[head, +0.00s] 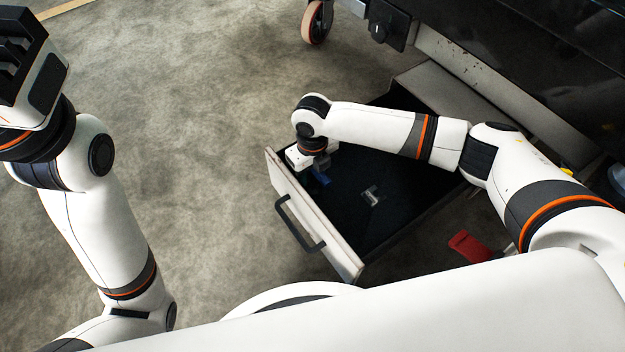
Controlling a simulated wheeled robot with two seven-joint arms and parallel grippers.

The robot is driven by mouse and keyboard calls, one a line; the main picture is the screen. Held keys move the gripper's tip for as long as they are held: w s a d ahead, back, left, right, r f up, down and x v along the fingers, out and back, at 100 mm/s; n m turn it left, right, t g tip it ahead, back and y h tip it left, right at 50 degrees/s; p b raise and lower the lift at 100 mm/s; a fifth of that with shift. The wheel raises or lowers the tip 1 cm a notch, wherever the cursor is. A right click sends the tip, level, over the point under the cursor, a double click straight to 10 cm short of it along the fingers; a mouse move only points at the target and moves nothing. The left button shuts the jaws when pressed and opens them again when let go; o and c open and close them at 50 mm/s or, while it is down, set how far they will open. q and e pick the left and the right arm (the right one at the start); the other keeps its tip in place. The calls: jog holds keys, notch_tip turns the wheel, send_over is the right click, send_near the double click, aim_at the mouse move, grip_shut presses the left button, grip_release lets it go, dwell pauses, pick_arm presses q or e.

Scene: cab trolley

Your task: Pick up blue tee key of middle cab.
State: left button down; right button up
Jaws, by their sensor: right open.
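A small blue piece (321,177), which looks like the blue tee key, shows inside the open drawer (350,266), close to its front panel. My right gripper (311,166) points down into the drawer at its front left corner. It is open, right beside and partly over the blue piece, and it hides part of it. I cannot tell if the fingers touch it. My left gripper (22,58) is raised at the upper left, far from the drawer and cut off by the frame edge. Its jaws cannot be made out.
A small silvery piece (371,195) lies on the dark drawer floor. The drawer's front has a black bar handle (300,225). The dark trolley (480,50) stands at the upper right, with a caster wheel (317,22). A red object (470,246) is right of the drawer. The floor at left is clear.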

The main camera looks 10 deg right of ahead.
grip_shut()
jog(key=shift+r, duration=0.1)
dwell(0.4)
